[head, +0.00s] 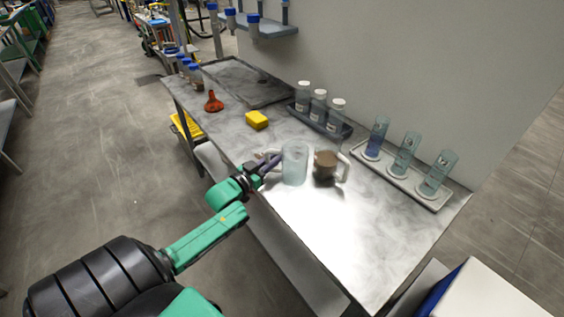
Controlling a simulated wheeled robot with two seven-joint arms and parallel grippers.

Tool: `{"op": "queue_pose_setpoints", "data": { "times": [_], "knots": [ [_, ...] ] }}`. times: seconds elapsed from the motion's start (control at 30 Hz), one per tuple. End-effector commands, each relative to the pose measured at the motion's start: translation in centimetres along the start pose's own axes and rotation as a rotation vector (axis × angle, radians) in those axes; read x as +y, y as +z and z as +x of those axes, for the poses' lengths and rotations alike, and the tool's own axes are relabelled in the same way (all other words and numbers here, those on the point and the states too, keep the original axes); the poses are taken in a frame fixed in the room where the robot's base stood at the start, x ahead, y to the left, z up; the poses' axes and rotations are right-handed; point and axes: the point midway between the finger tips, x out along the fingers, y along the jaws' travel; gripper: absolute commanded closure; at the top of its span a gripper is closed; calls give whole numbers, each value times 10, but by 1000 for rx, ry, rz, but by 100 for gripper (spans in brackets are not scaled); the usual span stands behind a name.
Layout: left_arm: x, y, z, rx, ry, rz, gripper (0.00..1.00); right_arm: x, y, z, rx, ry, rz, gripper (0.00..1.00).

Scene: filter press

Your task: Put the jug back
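A clear, pale blue jug (294,165) stands upright on the grey bench top (330,230), with its handle toward the left. A second jug (326,168) with brown contents stands just to its right, its pale handle facing right. My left gripper (270,163) is at the handle side of the clear jug, its dark fingers close to or on the handle. The fingers are small and overlap the handle, so I cannot tell whether they are shut on it. My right gripper is not in view.
A white rack with several clear cylinders (404,155) and a dark tray of white-capped bottles (319,108) stand along the wall. A yellow block (256,120), a red funnel (213,102) and a grey tray (245,83) lie farther back. The front bench top is clear.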

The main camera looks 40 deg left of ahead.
Motion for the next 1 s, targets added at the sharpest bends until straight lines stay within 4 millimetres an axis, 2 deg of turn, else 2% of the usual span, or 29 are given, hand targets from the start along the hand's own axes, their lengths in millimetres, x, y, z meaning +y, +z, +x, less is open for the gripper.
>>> {"op": "queue_pose_setpoints", "data": {
  "times": [0.17, 0.27, 0.5, 0.6, 0.7, 0.83, 1.0],
  "knots": [
    [0, -15, 0, 2, 1, 1, 100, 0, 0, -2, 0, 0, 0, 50],
    [1, -39, 0, 4, 2, 3, 100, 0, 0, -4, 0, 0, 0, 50],
    [3, -130, 0, 5, 4, 6, 100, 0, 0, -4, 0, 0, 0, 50],
    [3, -162, 0, 4, 3, 7, 100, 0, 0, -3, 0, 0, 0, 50],
    [4, -184, 0, 3, 2, 5, 100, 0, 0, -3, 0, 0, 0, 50],
    [4, -198, 0, 1, 1, 2, 100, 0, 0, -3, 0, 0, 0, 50],
    [3, -201, 0, 1, 0, 0, 100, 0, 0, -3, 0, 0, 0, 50]
  ]
}}
